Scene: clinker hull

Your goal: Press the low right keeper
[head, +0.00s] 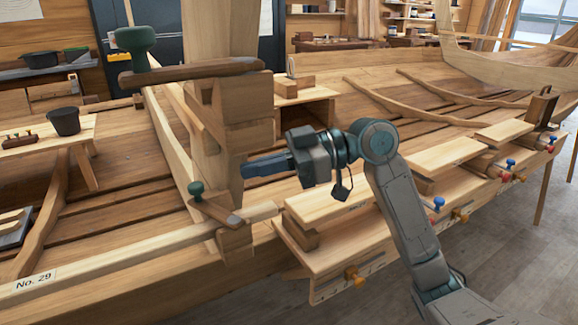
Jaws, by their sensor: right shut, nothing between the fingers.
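A low wooden keeper (216,211) with a small dark green knob (196,190) sits at the foot of the upright wooden post (225,110), near the hull's front rail. A larger, higher keeper bar (190,72) with a green knob (136,42) crosses the post near its top. Which of them the task calls low right is not marked; the smaller one is the lower and further right. My right gripper (247,170) is shut and empty, pointing left, up and to the right of the low keeper and apart from it in the picture. My left gripper is not in view.
Stepped wooden shelves (345,195) with blue, red and orange knobs run along the hull's right side, below and beyond my right arm. A dark cup (64,121) stands on a bench at left. A "No. 29" label (36,281) is on the front rail.

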